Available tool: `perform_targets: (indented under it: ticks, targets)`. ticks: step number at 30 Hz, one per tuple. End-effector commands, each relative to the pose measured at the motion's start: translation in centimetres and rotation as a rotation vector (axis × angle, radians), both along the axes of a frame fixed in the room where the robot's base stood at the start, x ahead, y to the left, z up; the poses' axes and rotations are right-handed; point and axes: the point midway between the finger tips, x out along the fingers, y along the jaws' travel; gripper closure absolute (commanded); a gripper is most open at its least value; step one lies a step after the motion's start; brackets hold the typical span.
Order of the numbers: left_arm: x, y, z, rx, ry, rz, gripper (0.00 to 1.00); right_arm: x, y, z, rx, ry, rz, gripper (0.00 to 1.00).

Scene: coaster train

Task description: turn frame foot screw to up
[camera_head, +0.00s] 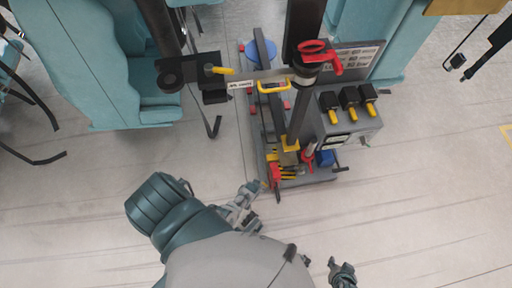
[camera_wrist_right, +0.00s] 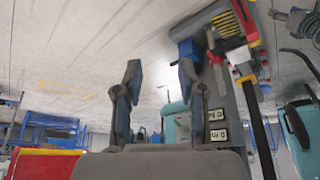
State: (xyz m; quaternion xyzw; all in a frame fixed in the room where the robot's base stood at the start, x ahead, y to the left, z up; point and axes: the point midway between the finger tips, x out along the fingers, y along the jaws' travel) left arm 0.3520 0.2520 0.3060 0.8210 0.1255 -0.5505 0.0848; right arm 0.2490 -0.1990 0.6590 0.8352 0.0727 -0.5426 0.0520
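A grey wheeled-looking frame (camera_head: 250,125) with a dark upright post stands at the centre of the head view. At its near end are a red handle-like part (camera_head: 275,180), yellow-black stripes (camera_head: 291,172) and a red-and-grey lever (camera_head: 308,157). I cannot tell which part is the foot screw. My left gripper (camera_head: 257,187) is beside the near left corner, close to the red part; whether its fingers are open is unclear. My right gripper (camera_head: 343,268) is apart from the frame, low in the picture. In the right wrist view its fingers (camera_wrist_right: 160,72) are spread and empty.
A grey control box (camera_head: 345,122) with black-and-yellow switches is on the frame's right. Teal seats (camera_head: 100,70) stand at the left, and another teal body (camera_head: 400,45) is behind right. The floor (camera_head: 430,170) at right is clear.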

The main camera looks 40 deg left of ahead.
Motion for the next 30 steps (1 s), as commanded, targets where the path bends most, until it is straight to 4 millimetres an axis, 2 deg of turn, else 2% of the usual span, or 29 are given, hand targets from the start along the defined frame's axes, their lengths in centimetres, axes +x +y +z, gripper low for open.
perform_targets:
  ticks: [10, 25, 30]
  targets:
    - [-0.3, 0.0, 0.6, 0.000, 0.000, 0.000, 0.29, -2.2, -0.7, -0.1, -0.023, 0.104, -0.006, 0.60]
    - [-0.3, 0.0, 0.6, 0.001, 0.001, 0.000, 0.29, -2.3, -0.7, -0.2, -0.024, 0.107, -0.006, 0.60]
    - [-0.7, 0.0, 1.2, 0.004, 0.001, 0.002, 0.29, -2.3, -0.7, -0.2, -0.024, 0.107, -0.006, 0.60]
